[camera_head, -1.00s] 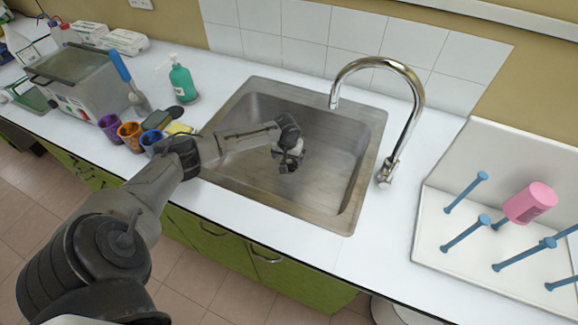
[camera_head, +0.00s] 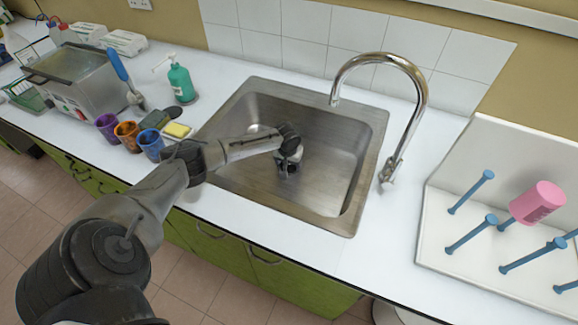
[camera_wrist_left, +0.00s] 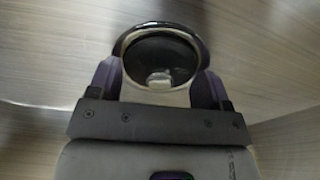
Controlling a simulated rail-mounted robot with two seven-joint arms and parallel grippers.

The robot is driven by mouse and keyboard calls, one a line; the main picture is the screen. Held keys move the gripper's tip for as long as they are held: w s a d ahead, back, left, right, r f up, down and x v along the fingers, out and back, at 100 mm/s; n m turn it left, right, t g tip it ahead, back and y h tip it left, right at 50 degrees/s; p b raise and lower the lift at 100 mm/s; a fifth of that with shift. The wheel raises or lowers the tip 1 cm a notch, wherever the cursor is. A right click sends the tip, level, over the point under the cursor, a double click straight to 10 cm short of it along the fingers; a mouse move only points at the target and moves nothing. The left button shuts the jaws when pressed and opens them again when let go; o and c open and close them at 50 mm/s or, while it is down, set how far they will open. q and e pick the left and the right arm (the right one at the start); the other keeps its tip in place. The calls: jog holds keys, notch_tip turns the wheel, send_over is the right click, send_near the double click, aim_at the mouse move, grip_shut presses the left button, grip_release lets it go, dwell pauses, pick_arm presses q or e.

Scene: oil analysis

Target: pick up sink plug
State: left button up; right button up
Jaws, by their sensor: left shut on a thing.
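The steel sink (camera_head: 335,190) is set into the white counter. My left arm reaches over its front left rim, and my left gripper (camera_head: 288,170) points down inside the basin. In the left wrist view my left gripper (camera_wrist_left: 160,85) is shut on a round piece with a dark face and a shiny rim, the sink plug (camera_wrist_left: 160,55). One finger is on each side of it. In the head view the plug is hidden or too small to make out at the fingertips. My right gripper is not in view.
A tall curved tap (camera_head: 418,100) stands right of the sink. Purple, orange and blue cups (camera_head: 150,143), a yellow sponge (camera_head: 177,130) and a green soap bottle (camera_head: 181,82) stand to the left. A white rack (camera_head: 440,225) with blue pegs and a pink cup (camera_head: 537,202) is at the right.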

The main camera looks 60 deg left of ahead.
pick_arm(q)
jog(key=shift+c, duration=1.4)
